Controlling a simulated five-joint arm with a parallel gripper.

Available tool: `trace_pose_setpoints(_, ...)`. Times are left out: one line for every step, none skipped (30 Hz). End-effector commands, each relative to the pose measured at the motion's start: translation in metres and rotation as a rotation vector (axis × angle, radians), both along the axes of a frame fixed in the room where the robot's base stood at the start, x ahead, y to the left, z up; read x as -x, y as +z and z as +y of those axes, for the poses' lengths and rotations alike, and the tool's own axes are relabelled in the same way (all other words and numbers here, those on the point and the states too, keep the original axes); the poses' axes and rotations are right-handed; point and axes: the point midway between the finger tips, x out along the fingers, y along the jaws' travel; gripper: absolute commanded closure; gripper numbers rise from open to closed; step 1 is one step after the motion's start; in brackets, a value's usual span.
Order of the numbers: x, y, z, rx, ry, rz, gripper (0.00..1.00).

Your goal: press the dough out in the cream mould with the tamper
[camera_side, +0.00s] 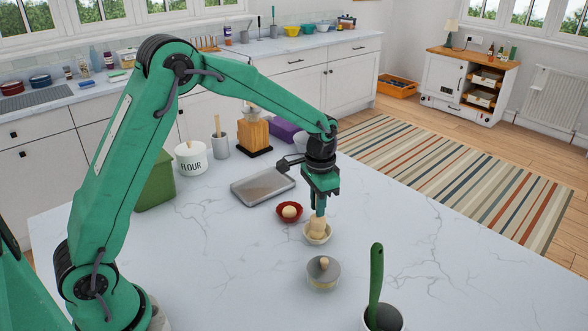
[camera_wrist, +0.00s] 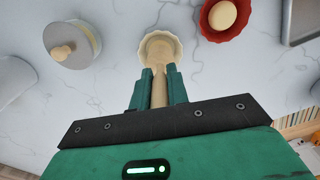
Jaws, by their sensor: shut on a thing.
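My gripper (camera_side: 319,208) is shut on the wooden tamper (camera_side: 317,226), which points down at the cream mould (camera_side: 318,239). In the wrist view the tamper (camera_wrist: 159,92) is between the fingers, and the fluted cream mould (camera_wrist: 145,42) lies just beyond the fingertips (camera_wrist: 160,72). The tamper's foot is at or inside the mould's mouth; I cannot tell whether it touches the dough. The dough in the cream mould is not clearly distinguishable from the mould.
A red mould (camera_side: 281,216) with a dough ball (camera_side: 289,211) stands just behind and left. A grey-topped round container (camera_side: 323,281) with a wooden knob stands in front. A grey tray (camera_side: 262,187) lies behind. A pot with a green-handled tool (camera_side: 376,285) stands front right.

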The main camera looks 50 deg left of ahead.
Motion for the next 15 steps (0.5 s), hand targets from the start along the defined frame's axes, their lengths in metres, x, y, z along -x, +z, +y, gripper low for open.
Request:
trace_pose_setpoints(-0.0002, 0.0003, -0.0001, 0.0, 0.0, -0.001, 1.0)
trace_pose_setpoints(-0.0002, 0.0004, 0.0, 0.0, 0.0, -0.001, 1.0)
trace_pose_setpoints(-0.0002, 0.0004, 0.0, 0.0, 0.0, -0.001, 1.0)
trace_pose_setpoints(-0.0002, 0.0004, 0.0, 0.0, 0.0, -0.001, 1.0)
trace_pose_setpoints(-0.0002, 0.0004, 0.0, 0.0, 0.0, -0.001, 1.0)
trace_pose_setpoints(-0.0002, 0.0004, 0.0, 0.0, 0.0, -0.001, 1.0)
trace_pose_setpoints(-0.0002, 0.0004, 0.0, 0.0, 0.0, -0.001, 1.0)
trace_pose_setpoints(-0.0002, 0.0003, 0.0, 0.0, 0.0, -0.001, 1.0)
trace_pose_setpoints(-0.0002, 0.0001, 0.0, 0.0, 0.0, -0.001, 1.0)
trace_pose_setpoints(-0.0002, -0.0002, 0.0, 0.0, 0.0, -0.001, 1.0)
trace_pose_setpoints(-0.0002, -0.0006, 0.0, 0.0, 0.0, -0.001, 1.0)
trace_pose_setpoints(-0.0002, -0.0012, -0.0001, 0.0, 0.0, 0.0, 1.0)
trace_pose_setpoints(-0.0002, -0.0018, -0.0001, 0.0, 0.0, 0.0, 1.0)
trace_pose_setpoints(-0.0001, -0.0024, 0.0, 0.0, 0.0, 0.0, 1.0)
trace_pose_setpoints(-0.0001, -0.0033, 0.0, 0.0, 0.0, 0.0, 1.0)
